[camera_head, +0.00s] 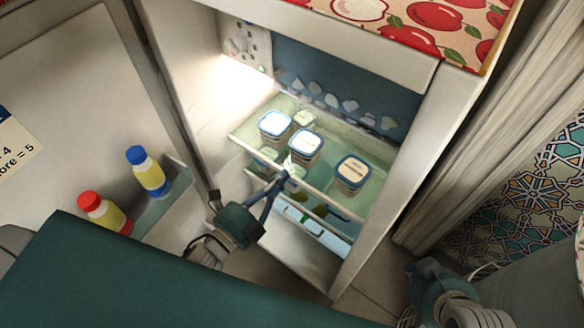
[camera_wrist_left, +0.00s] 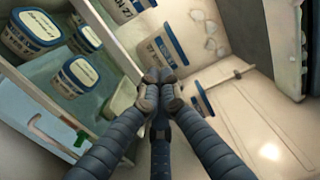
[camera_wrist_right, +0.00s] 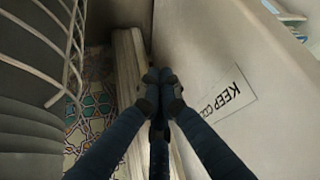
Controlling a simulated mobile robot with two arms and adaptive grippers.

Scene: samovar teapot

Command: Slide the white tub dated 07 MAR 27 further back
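White tubs with blue-rimmed lids stand on the fridge's glass shelf (camera_head: 325,178): a back-left tub (camera_head: 274,124), a middle tub (camera_head: 305,144) and a right tub (camera_head: 352,172). Their dates are too small to read in the head view. In the left wrist view a tub (camera_wrist_left: 162,48) just beyond the fingertips shows a partly hidden label ending in 27; I cannot read its full date. My left gripper (camera_head: 288,166) is shut and empty at the shelf's front edge, close to the middle tub; touching or apart, I cannot tell. My right gripper (camera_wrist_right: 160,82) is shut and empty outside the fridge.
The open fridge door (camera_head: 85,85) at the left holds a blue-capped bottle (camera_head: 148,172) and a red-capped bottle (camera_head: 103,212). More tubs (camera_wrist_left: 32,32) show at the left wrist view's left side. The fridge's side wall (camera_wrist_right: 230,60) stands beside my right gripper.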

